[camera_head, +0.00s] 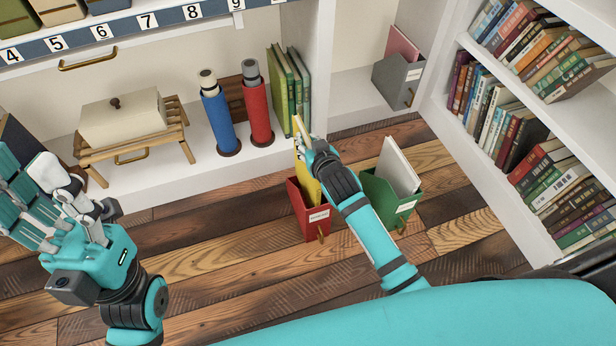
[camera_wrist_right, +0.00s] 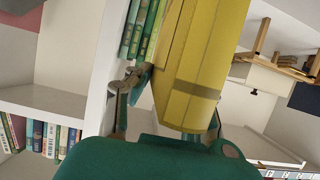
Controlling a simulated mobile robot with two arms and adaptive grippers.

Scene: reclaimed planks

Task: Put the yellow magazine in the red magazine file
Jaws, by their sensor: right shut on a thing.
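The yellow magazine (camera_head: 308,180) stands upright, its lower end at the mouth of the red magazine file (camera_head: 316,222) on the plank floor. The file's front wall hides that end, so I cannot tell how deep it sits. My right gripper (camera_head: 308,148) is shut on the magazine's upper part. In the right wrist view the magazine (camera_wrist_right: 203,60) fills the middle, in front of the gripper's palm. My left gripper (camera_head: 80,190) is at the left, with its fingers spread and nothing visible between them, far from the file.
A green magazine file (camera_head: 404,212) with a pale magazine (camera_head: 398,166) stands right of the red one. A grey file (camera_head: 398,80), green books (camera_head: 290,85), blue flask (camera_head: 217,115) and red flask (camera_head: 256,108) stand on the low shelf. A bookcase is at right.

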